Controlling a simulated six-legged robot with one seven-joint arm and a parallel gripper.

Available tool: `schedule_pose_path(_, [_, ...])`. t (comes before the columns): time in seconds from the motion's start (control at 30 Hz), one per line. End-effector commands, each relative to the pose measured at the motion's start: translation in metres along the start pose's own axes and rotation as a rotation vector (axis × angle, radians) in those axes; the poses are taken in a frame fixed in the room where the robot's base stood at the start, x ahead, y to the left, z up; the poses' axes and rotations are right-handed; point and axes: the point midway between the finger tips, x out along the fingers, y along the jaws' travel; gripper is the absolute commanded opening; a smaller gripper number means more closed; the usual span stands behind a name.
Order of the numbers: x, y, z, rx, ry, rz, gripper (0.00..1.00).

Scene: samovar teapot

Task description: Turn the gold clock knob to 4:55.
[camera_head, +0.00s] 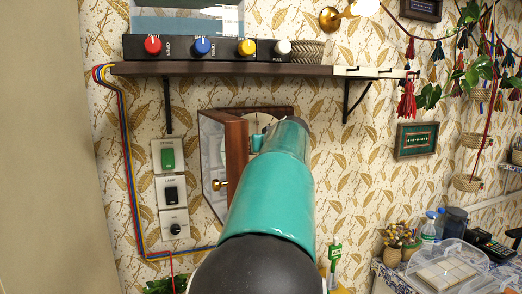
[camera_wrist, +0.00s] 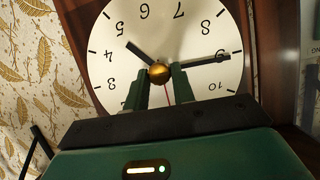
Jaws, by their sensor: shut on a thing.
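In the wrist view the white clock face (camera_wrist: 190,45) appears upside down. Its gold knob (camera_wrist: 159,72) sits at the centre, where the hands meet. The short black hand (camera_wrist: 140,53) points between 4 and 5, and the long black hand (camera_wrist: 205,59) points at about 9. A thin red hand points down in the picture. My gripper (camera_wrist: 158,80) is shut on the gold knob, with one dark green finger on each side. In the head view my teal arm hides the gripper, the knob and most of the clock.
The clock's wooden case (camera_head: 236,160) has its glazed door (camera_head: 212,160) swung open to the left, with a small brass pull. A dark shelf (camera_head: 220,69) with coloured knobs runs above. Switches (camera_head: 172,187) are on the wall at left.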

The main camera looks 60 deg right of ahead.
Motion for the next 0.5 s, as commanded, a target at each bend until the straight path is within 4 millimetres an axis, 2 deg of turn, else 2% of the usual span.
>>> schedule_pose_path(0.27, [0.0009, 0.002, 0.0008, 0.152, -0.001, -0.063, 0.02])
schedule_pose_path(0.5, [0.0012, 0.0043, 0.0014, 0.354, -0.002, -0.145, 0.02])
